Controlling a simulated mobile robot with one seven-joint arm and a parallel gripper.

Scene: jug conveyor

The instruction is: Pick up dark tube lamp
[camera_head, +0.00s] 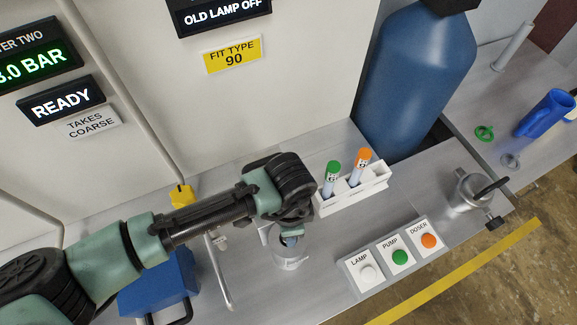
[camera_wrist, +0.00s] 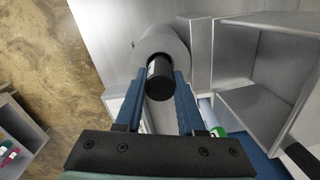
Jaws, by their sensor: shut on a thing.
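The dark tube lamp (camera_wrist: 160,82) shows in the wrist view as a black cylinder with a strip of pale label. Its far end is inside the round opening of a grey cylindrical holder (camera_wrist: 178,46). My gripper (camera_wrist: 161,90) is shut on the lamp, with one blue finger on each side of it. In the head view the gripper (camera_head: 290,238) points down at the holder (camera_head: 289,262) on the steel bench. The lamp is hidden there by the gripper and arm. How deep it sits cannot be told.
A white rack (camera_head: 352,190) with a green-capped and an orange-capped tube stands right of the gripper. The button panel (camera_head: 393,256) lies in front. A blue box (camera_head: 160,283) is at left, beside a bent metal handle (camera_head: 219,275). A large blue tank (camera_head: 415,80) stands behind.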

